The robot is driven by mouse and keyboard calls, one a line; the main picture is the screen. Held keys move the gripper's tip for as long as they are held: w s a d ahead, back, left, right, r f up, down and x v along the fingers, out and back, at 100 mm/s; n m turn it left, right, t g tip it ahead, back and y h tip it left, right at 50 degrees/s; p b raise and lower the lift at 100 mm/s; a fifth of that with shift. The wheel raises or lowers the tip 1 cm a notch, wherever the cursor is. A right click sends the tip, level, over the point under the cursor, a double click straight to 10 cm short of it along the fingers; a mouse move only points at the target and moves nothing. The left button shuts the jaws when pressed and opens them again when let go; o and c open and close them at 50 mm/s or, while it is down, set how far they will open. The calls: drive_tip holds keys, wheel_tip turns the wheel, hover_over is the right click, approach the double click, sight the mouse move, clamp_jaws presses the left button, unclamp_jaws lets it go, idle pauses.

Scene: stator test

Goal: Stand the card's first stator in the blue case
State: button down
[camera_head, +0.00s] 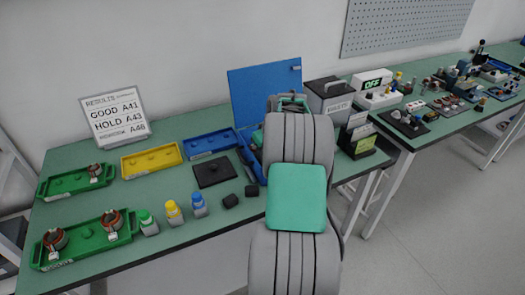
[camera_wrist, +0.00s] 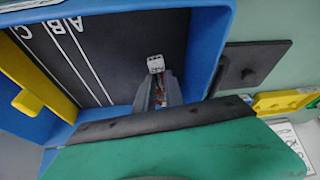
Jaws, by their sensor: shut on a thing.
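The results card (camera_head: 112,118) at the back left reads GOOD A41, HOLD A43 and a smaller line ending in A46. The blue case (camera_head: 265,92) stands open behind my arm, its lid raised; my arm hides most of its inside. In the wrist view, the case (camera_wrist: 212,45) has a dark floor with white lines and letters. My gripper (camera_wrist: 158,92) points down into the case, shut on a stator (camera_wrist: 160,82), mostly hidden between the fingers. Its white tag (camera_wrist: 156,64) is too small to read surely. I cannot tell whether the stator touches the floor.
A green tray (camera_head: 85,260) at the front left holds two tagged stators; another green tray (camera_head: 62,187) behind holds one. A yellow tray (camera_head: 151,160), a blue tray (camera_head: 210,142), a dark plate (camera_head: 215,172) and coloured bottles (camera_head: 173,212) stand left of the case. A grey box (camera_head: 328,98) stands right.

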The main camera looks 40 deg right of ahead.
drive_tip(key=shift+f+b, duration=0.4)
drive_tip(key=shift+f, duration=0.05)
drive_tip(key=c, duration=1.3)
unclamp_jaws()
drive_tip(key=shift+c, duration=0.2)
drive_tip(key=v, duration=0.7)
drive_tip(key=shift+s+r+b, duration=0.2)
drive_tip(key=shift+r+b, duration=0.15)
drive_tip(key=shift+r, duration=0.05)
